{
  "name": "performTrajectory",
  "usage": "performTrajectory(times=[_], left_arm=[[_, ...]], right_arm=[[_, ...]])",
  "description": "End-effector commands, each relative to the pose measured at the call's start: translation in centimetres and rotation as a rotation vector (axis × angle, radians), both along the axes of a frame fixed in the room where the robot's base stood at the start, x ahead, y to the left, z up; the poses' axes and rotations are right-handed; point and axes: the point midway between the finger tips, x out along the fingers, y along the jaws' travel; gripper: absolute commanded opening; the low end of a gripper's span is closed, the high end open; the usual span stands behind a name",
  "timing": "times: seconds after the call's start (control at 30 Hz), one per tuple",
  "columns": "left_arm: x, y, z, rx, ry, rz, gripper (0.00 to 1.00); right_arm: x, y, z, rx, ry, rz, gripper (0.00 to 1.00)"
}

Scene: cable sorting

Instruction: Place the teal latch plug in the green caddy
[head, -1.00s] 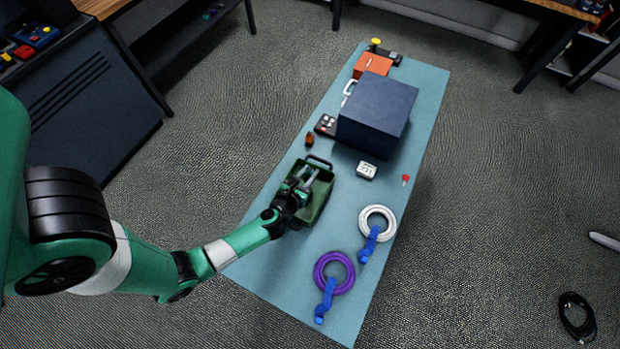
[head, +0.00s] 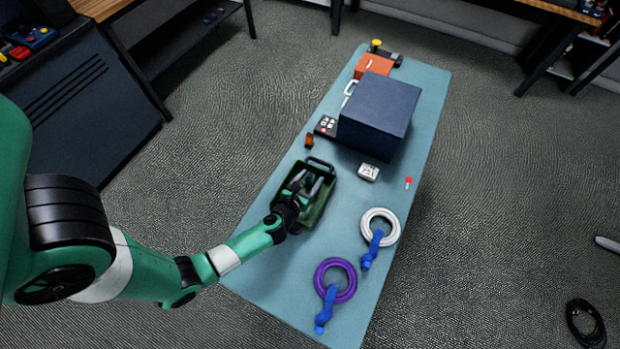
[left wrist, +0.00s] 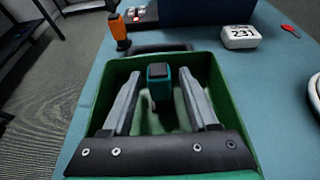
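The green caddy (head: 318,214) stands on the table, open at the top, with a dark handle at its far end. Its green wall also shows in the left wrist view (left wrist: 88,122). My left gripper (head: 306,182) reaches over and into the caddy. In the left wrist view its two grey fingers are spread apart. The teal latch plug (left wrist: 160,90), teal with a dark top, is inside the caddy between the fingers, with a gap on either side. Its lower end is dim, so its contact with the caddy floor is hard to see. My right gripper is out of view.
A dark blue box (head: 378,112) stands beyond the caddy. A white ring (head: 380,222) and a purple ring (head: 335,276), both with blue straps, lie to the right and nearer.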

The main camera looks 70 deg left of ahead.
Motion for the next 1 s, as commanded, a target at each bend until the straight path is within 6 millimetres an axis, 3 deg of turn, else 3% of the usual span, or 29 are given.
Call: performTrajectory(times=[0.33,0.7,1.0], left_arm=[[-0.4,-0.4,0.7,0.0,0.001,-0.001,0.59],[-6.1,-5.9,4.0,0.001,0.003,-0.009,0.59],[-8.1,-7.5,5.0,0.001,0.0,-0.001,0.59]], right_arm=[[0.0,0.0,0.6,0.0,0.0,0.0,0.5],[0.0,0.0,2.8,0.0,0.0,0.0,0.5],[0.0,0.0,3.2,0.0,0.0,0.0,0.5]])
